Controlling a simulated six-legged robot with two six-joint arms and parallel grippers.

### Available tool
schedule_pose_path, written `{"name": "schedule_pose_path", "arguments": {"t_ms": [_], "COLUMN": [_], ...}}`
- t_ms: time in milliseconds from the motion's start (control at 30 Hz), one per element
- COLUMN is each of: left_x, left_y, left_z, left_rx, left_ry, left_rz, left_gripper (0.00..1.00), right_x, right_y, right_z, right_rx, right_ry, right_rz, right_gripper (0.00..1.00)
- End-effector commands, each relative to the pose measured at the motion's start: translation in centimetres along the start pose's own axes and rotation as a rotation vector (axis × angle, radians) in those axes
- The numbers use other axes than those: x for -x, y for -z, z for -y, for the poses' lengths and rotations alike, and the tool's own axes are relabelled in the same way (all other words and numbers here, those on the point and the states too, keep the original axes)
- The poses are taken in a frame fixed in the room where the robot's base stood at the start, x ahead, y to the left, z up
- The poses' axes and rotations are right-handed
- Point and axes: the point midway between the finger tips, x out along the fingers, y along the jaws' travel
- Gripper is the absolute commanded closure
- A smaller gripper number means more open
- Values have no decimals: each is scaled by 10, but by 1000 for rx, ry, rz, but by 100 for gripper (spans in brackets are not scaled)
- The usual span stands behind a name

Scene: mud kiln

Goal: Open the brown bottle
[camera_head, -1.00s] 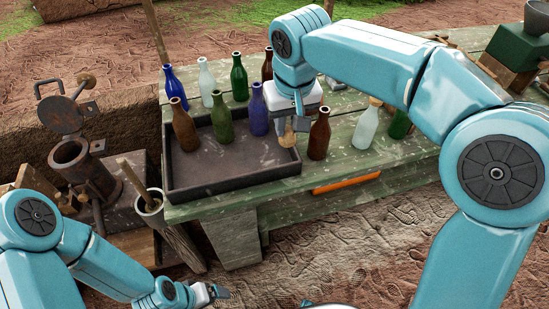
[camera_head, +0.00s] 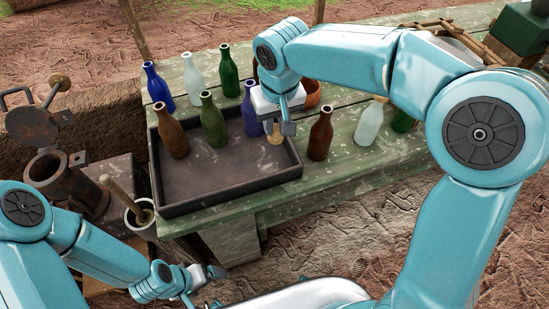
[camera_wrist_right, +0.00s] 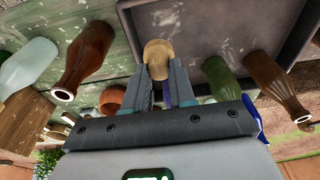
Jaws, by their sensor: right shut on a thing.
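My right gripper (camera_head: 280,131) is shut on a tan cork (camera_head: 275,139), held over the right part of the dark tray (camera_head: 232,203). The cork also shows between the fingertips in the right wrist view (camera_wrist_right: 158,55). A brown bottle (camera_head: 320,137) stands upright on the table just right of the tray; its open mouth shows in the right wrist view (camera_wrist_right: 64,95). Another brown bottle (camera_head: 172,136) stands in the tray at left. A further brown bottle is mostly hidden behind my right wrist. My left gripper (camera_head: 216,272) is low in front of the table; its jaws are unclear.
Green (camera_head: 212,122) and blue (camera_head: 250,110) bottles stand in the tray. Several bottles line the back. A corked pale bottle (camera_head: 369,124) stands right of the brown one. A terracotta bowl (camera_head: 312,95) is behind it. The tray's front is clear.

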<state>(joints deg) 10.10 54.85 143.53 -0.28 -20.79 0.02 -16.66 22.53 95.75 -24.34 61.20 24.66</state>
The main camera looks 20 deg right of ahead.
Motion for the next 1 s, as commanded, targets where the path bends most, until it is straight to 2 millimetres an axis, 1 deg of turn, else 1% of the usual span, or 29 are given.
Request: {"name": "schedule_pose_path", "arguments": {"t_ms": [33, 100, 200, 300, 467, 600, 700, 800, 1000], "left_x": [-2, -4, -5, -5, -6, -7, -7, -7, -7], "left_y": [0, 0, 0, 0, 0, 0, 0, 0, 0], "left_z": [1, 1, 2, 2, 2, 2, 3, 3, 3], "left_rx": [0, 0, 0, 0, 0, 0, 0, 0, 0], "left_ry": [0, 0, 0, 0, 0, 0, 0, 0, 0], "left_rz": [0, 0, 0, 0, 0, 0, 0, 0, 0], "left_gripper": [8, 8, 8, 8, 8, 8, 8, 8, 8], "right_x": [-18, -38, -64, -82, -97, -120, -133, -138, -137], "right_y": [-4, -8, -11, -14, -14, -17, -18, -17, -17], "right_z": [-1, -1, -1, 0, 0, 0, -1, -1, 0], "right_rx": [0, 0, 0, 1, -1, -1, 0, -2, -1], "right_ry": [-2, -2, -1, -1, -1, -1, -1, 0, 0], "right_rz": [6, 6, 5, 3, 1, 3, 1, 0, -1], "right_gripper": [100, 100, 100, 100, 100, 100, 100, 100, 100]}}
